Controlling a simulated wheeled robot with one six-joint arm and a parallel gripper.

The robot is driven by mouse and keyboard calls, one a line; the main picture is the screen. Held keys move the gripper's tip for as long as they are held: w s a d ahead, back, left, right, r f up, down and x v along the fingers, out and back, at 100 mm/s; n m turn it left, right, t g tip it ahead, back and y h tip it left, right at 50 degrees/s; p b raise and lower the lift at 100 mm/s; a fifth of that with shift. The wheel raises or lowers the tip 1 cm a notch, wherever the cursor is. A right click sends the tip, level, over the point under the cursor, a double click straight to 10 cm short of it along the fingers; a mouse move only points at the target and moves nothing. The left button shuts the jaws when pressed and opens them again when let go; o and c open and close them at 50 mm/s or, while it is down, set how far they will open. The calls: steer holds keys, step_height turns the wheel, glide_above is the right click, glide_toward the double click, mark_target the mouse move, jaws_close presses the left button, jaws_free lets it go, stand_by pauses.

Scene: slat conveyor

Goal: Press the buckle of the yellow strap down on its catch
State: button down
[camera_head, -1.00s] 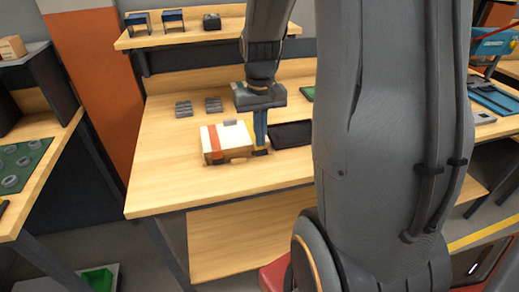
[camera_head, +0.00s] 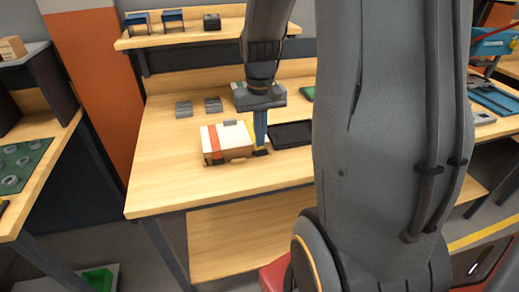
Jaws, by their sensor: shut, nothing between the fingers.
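A white box (camera_head: 228,138) lies on the workbench, with an orange-red strap (camera_head: 213,142) around its left part. The yellow strap (camera_head: 252,131) shows as a narrow band at the box's right end, partly hidden by my gripper. A small dark piece (camera_head: 261,153) sits low at that end, by the yellow; I cannot tell whether it is the buckle or the catch. Whether the fingertips touch the buckle is too small to tell.
A black tray (camera_head: 291,134) lies close to the right of my gripper. Two small grey blocks (camera_head: 184,108) (camera_head: 213,104) lie behind the box. A shelf (camera_head: 200,36) runs along the back. The bench front and left are clear.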

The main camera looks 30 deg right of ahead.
mark_target(260, 150)
stand_by(0.4)
steer(key=shift+f+b, duration=0.9)
steer(key=shift+f, duration=0.95)
steer(key=shift+s+a+p, duration=0.2)
steer(key=shift+s+p, duration=0.25)
steer(key=shift+s, duration=0.3)
steer(key=shift+s+a+p, duration=0.2)
steer(key=shift+s+p, duration=0.25)
steer(key=shift+s, duration=0.25)
step_height(260, 150, up, 10)
steer(key=p, duration=0.9)
